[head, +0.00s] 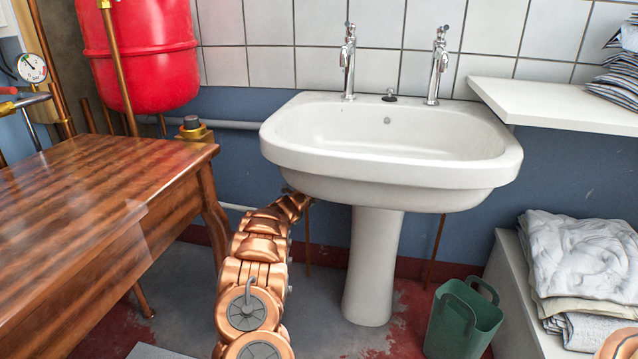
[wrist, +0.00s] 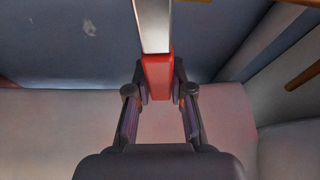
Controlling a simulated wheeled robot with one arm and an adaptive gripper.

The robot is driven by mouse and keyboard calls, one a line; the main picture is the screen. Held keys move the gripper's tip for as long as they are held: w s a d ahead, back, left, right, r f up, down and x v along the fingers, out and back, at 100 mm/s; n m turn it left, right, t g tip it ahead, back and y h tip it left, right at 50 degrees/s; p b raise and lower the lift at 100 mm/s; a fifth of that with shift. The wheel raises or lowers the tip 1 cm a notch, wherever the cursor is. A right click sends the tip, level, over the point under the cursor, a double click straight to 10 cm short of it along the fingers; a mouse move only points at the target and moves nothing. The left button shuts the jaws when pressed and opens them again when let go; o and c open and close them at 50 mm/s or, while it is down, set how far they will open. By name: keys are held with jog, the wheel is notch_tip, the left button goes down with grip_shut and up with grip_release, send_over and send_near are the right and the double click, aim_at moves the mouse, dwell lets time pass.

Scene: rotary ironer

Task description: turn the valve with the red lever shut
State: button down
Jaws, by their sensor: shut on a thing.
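In the wrist view my gripper (wrist: 160,90) has its two dark fingers closed on the two sides of a red lever grip (wrist: 157,72). A flat pale metal bar (wrist: 153,25), the rest of the lever, runs from the grip to the top edge of the picture. The valve body that the lever turns on is out of this view. In the head view my copper-coloured arm reaches under the left side of the sink. There my gripper and the held lever are hidden.
The white sink (head: 392,180) stands on a pedestal (head: 372,270) right of my arm. A wooden table (head: 90,220) is on the left. A green bin (head: 462,322) and folded laundry (head: 580,255) are at right. Another red-tipped lever (head: 8,91) shows at far left by a gauge (head: 32,68).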

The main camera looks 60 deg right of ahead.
jog(key=shift+s+d+f+m, duration=0.1)
jog(key=shift+s+f+m, duration=0.05)
jog(key=shift+f+m, duration=0.2)
dwell(0.3)
jog(key=c, duration=1)
grip_release()
jog(key=a, duration=1.2)
jog(key=shift+w, duration=0.3)
jog(key=shift+a, duration=0.1)
